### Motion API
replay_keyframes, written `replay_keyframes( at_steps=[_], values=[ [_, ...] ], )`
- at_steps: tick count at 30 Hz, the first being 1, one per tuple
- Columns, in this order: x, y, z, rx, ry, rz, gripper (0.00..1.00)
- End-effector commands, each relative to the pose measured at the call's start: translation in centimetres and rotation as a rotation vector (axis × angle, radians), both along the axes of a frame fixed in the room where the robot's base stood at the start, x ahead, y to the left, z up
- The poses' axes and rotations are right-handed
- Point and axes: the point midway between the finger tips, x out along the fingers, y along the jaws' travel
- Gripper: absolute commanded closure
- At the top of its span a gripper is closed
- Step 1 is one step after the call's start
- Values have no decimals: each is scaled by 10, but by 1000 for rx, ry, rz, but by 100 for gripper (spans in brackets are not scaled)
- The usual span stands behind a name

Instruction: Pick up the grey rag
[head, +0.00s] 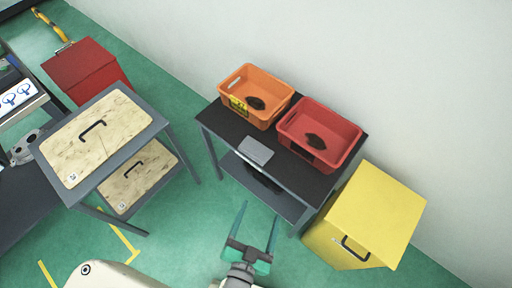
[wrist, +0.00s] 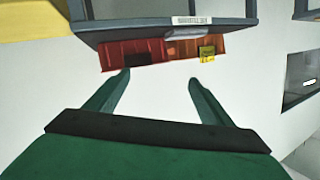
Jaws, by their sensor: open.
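The grey rag (head: 255,151) lies folded flat near the front edge of the dark table (head: 222,124), in front of the two bins. In the wrist view, which looks upside down, the rag (wrist: 187,33) shows as a thin grey strip at the table's edge. My gripper (head: 260,211) is open and empty, in front of the table and apart from the rag. In the wrist view my gripper (wrist: 159,77) has its two fingers spread, with nothing between them.
An orange bin (head: 278,90) and a red bin (head: 342,158) stand behind the rag, each with a dark piece inside. A yellow cabinet (head: 378,212) stands right of the table. A grey stand with wooden boards (head: 125,120) is at left, and a red box (head: 85,68) behind it.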

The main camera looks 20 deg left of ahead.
Motion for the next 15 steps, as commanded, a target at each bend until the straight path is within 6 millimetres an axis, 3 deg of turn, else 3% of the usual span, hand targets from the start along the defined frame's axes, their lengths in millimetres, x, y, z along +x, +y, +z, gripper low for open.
replay_keyframes(
  at_steps=[1,8,15],
  values=[
    [20,15,0,46,-11,16,25],
    [92,90,11,224,-28,133,25],
    [158,167,44,340,-42,313,25]
  ],
)
